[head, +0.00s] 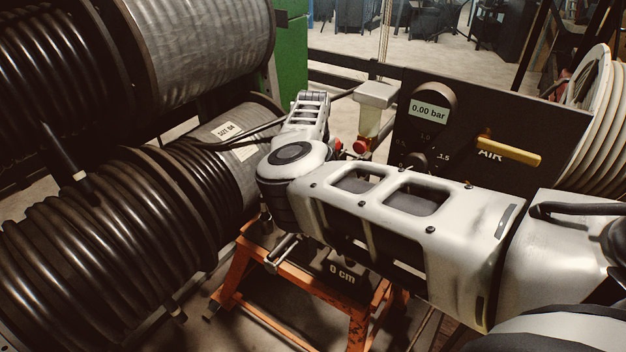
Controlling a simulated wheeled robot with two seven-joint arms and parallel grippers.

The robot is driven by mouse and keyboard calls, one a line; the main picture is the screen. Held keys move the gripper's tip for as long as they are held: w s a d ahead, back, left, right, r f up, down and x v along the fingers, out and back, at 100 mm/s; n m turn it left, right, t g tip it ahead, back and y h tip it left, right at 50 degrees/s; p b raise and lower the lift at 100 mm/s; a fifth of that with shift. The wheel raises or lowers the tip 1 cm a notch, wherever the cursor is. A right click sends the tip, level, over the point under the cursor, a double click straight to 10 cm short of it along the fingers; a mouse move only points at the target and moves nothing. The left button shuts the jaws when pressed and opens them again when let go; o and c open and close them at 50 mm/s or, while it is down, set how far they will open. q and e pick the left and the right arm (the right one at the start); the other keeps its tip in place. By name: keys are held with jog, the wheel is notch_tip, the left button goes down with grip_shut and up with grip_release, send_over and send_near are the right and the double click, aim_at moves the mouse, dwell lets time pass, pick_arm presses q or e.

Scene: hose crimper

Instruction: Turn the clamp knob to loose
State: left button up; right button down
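My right arm reaches in from the right across the middle of the head view. Its wrist bends at a round joint, and a pale ribbed end part, which seems to be my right gripper (308,115), points away toward the back. Its fingertips cannot be made out, and I see nothing held. A black block marked "0 cm" (342,275) sits on an orange stand (234,270) below the arm. A small metal bar (282,252) shows beside the block; I cannot tell whether it belongs to the clamp knob. My arm covers much of this area. My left gripper is out of view.
Large hose reels (120,230) fill the left side. A black panel with a "0.00 bar" display (429,110), a dial and a yellow AIR lever (510,151) stands behind the arm. A pale-topped filter unit (376,96) is beside it. A white reel (596,105) is at right.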

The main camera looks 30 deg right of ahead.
dwell(0.5)
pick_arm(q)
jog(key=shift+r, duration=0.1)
pick_arm(e)
jog(key=c, duration=1.4)
grip_release()
jog(key=shift+c, duration=0.2)
pick_arm(q)
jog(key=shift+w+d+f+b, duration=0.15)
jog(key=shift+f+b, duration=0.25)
jog(key=shift+b, duration=0.65)
pick_arm(e)
notch_tip(320, 180, up, 16)
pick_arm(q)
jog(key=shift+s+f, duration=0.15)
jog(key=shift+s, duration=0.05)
